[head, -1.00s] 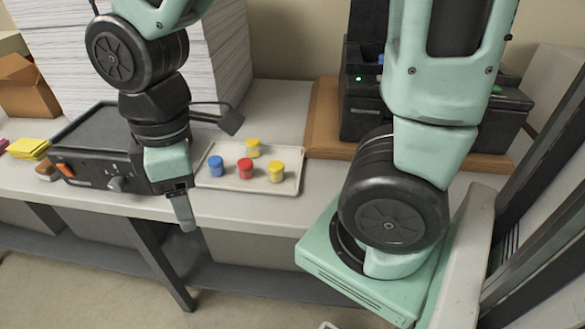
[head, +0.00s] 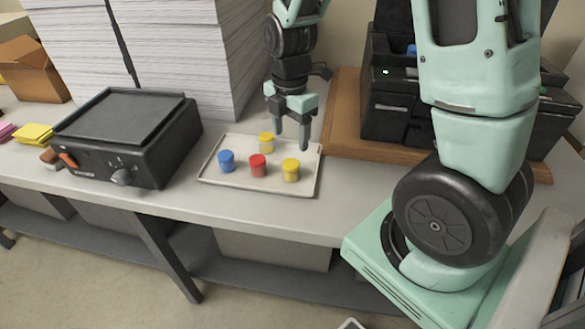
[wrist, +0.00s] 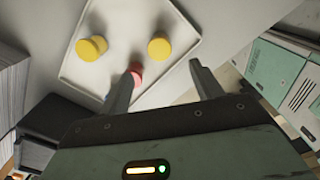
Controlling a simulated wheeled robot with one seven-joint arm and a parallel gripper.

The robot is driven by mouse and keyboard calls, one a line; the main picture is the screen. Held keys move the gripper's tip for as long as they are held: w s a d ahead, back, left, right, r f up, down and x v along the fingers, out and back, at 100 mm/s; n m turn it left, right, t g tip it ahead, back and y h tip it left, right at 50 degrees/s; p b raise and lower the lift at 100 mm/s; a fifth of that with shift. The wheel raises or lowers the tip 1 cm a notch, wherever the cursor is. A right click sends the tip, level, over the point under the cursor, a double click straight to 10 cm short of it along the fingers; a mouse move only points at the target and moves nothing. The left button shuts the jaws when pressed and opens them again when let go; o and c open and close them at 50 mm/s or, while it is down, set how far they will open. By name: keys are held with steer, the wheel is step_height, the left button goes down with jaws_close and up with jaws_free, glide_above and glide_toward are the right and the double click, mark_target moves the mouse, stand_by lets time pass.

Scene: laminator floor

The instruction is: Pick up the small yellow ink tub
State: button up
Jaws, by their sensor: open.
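One yellow tub (head: 266,142) is at the back and the other yellow tub (head: 291,169) is at the front right. They look close in size, and I cannot tell surely which is the small one. In the wrist view, one yellow tub (wrist: 91,47) is left of the fingers and the other yellow tub (wrist: 159,48) lies beyond the gap between them. My gripper (head: 291,138) is open and empty above the tray's right side. The gripper's two fingers (wrist: 165,66) also show in the wrist view.
A red tub (head: 258,165) and a blue tub (head: 226,161) share the tray. A black laminator-like machine (head: 130,135) stands left of the tray. A tall paper stack (head: 185,60) is behind. A wooden board (head: 340,130) with black equipment lies to the right.

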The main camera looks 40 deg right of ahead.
mark_target(291, 163)
step_height(291, 163, down, 11)
steer(key=shift+d+r+p, duration=0.1)
steer(key=shift+p, duration=0.65)
steer(key=c, duration=1.1)
